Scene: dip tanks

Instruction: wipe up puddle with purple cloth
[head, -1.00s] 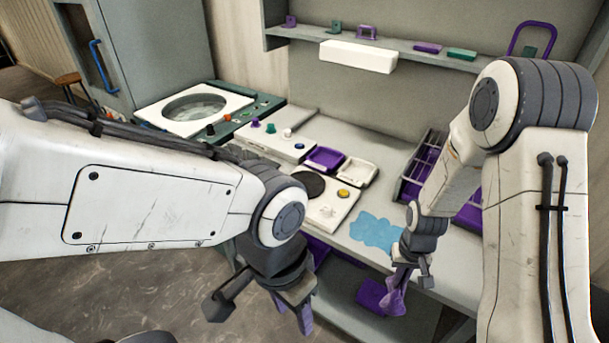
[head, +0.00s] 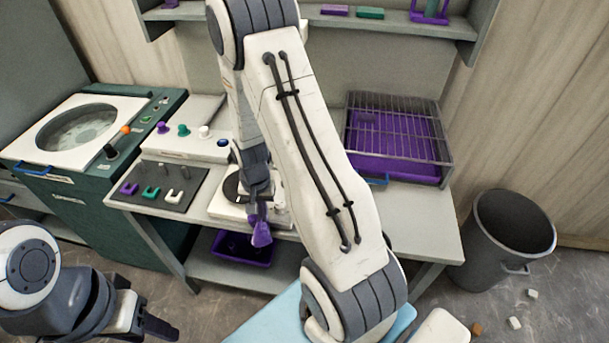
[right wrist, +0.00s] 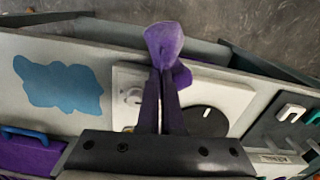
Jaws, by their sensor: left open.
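The purple cloth (head: 261,235) hangs from my right gripper (head: 258,204), near the front edge of the bench (head: 428,232). In the right wrist view the bunched cloth (right wrist: 164,42) is pinched between the tips of the right gripper (right wrist: 162,70), in front of a white device with a round dark plate. The blue puddle (right wrist: 60,86) lies flat on the bench to the left in that view, apart from the cloth. In the head view my right arm hides the puddle. My left gripper (head: 148,322) is open and empty, low at the left, away from the bench.
A purple tray (head: 400,150) under a wire rack stands at the bench's back right. A purple bin (head: 243,248) sits on the lower shelf. A dip tank (head: 84,128) stands at the left. A grey waste bin (head: 512,235) stands on the floor at the right.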

